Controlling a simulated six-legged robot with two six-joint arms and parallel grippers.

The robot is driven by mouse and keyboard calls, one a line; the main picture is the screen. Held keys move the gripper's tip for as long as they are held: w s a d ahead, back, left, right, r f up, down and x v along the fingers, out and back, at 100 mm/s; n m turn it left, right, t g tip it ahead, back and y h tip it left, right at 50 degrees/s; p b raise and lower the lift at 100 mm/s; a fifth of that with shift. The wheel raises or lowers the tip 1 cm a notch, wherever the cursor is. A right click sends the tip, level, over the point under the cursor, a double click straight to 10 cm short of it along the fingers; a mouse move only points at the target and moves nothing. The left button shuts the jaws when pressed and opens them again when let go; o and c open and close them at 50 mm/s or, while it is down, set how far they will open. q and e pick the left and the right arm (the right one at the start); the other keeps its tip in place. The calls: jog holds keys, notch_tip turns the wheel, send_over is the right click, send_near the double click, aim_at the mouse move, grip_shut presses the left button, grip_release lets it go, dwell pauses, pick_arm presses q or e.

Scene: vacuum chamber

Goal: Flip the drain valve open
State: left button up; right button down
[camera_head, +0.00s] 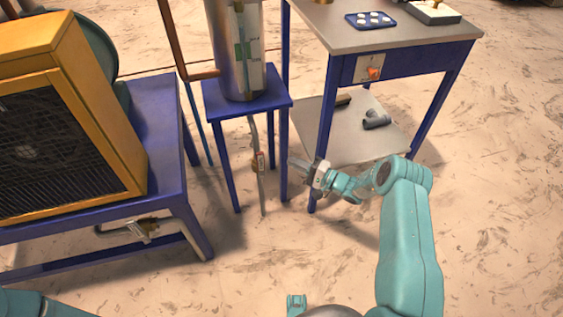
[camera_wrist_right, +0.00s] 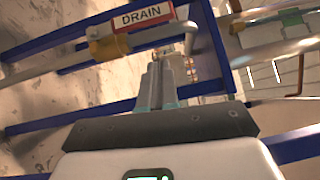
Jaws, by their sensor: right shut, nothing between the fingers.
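The drain valve (camera_head: 257,162) sits on a thin grey pipe that hangs below the small blue stand. In the right wrist view it is a brass body (camera_wrist_right: 107,46) on the pipe, with a red and white DRAIN label (camera_wrist_right: 142,15) beside it. I cannot clearly make out how its lever is turned. My right gripper (camera_head: 291,162) is just right of the valve in the head view, pointing left towards it. Its fingers (camera_wrist_right: 163,66) are together and empty, apart from the valve. My left gripper is out of view; only part of the left arm (camera_head: 40,303) shows.
A metal cylinder (camera_head: 224,50) with a gauge stands on the blue stand (camera_head: 217,104). A yellow-framed unit (camera_head: 130,130) on a blue table is at left. A blue-legged workbench (camera_head: 327,130) with a lower shelf (camera_head: 355,145) stands close behind my right gripper. The floor in front is clear.

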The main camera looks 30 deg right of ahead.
jog(key=v, duration=0.6)
jog(key=shift+s+r+p, duration=0.2)
jog(key=shift+r+p, duration=0.05)
jog(key=shift+p, duration=0.15)
jog(key=shift+d, duration=0.1)
